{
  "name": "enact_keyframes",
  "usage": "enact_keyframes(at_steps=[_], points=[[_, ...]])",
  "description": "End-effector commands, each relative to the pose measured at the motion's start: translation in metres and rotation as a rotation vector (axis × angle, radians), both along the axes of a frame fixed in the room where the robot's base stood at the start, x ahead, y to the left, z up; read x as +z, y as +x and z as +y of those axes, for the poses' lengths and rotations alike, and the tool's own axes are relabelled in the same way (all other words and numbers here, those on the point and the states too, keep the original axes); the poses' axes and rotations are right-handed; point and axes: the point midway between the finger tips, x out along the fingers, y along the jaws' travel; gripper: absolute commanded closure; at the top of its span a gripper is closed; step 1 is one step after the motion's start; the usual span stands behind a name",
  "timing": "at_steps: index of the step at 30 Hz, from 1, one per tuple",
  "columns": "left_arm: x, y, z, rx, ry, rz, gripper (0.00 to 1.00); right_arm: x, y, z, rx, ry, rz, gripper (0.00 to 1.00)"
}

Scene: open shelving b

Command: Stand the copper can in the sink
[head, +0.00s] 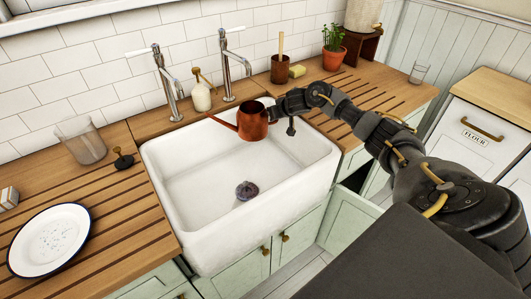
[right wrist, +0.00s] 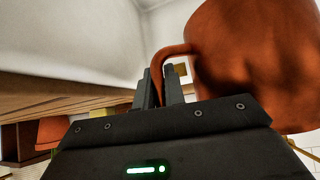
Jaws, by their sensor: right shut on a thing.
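The copper can (head: 252,123), a small watering can with a long spout pointing left, is over the back right part of the white sink (head: 185,190). It looks roughly upright. My right gripper (head: 273,113) reaches in from the right and is shut on its handle. In the right wrist view, the fingers (right wrist: 163,92) pinch the thin copper handle, and the can's body (right wrist: 255,60) is close beside them, blurred. I cannot tell whether the can's base touches the sink floor. My left gripper is not in view.
Two taps (head: 168,85) and a soap bottle (head: 200,93) stand behind the sink. A glass (head: 80,141), a black-knobbed plug (head: 123,160) and a plate (head: 50,240) are left. A brown pot (head: 280,69) and potted plant (head: 333,58) are back right. Around the drain (head: 246,191) is clear.

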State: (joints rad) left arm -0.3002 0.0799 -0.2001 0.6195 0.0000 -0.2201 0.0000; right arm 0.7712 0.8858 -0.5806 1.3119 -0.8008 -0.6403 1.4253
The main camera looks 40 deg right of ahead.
Motion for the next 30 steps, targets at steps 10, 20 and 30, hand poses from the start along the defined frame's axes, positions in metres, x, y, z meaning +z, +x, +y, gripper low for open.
enact_keyframes(at_steps=[10, 20, 30], points=[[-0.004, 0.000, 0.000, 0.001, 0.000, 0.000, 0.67, -0.092, 0.000, 0.001, -0.001, 0.002, 0.002, 1.00], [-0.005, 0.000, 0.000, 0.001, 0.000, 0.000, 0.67, -0.115, 0.000, 0.000, 0.000, 0.001, -0.001, 1.00], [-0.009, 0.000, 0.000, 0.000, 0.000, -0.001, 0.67, -0.153, 0.001, 0.001, 0.001, 0.001, -0.001, 1.00]])
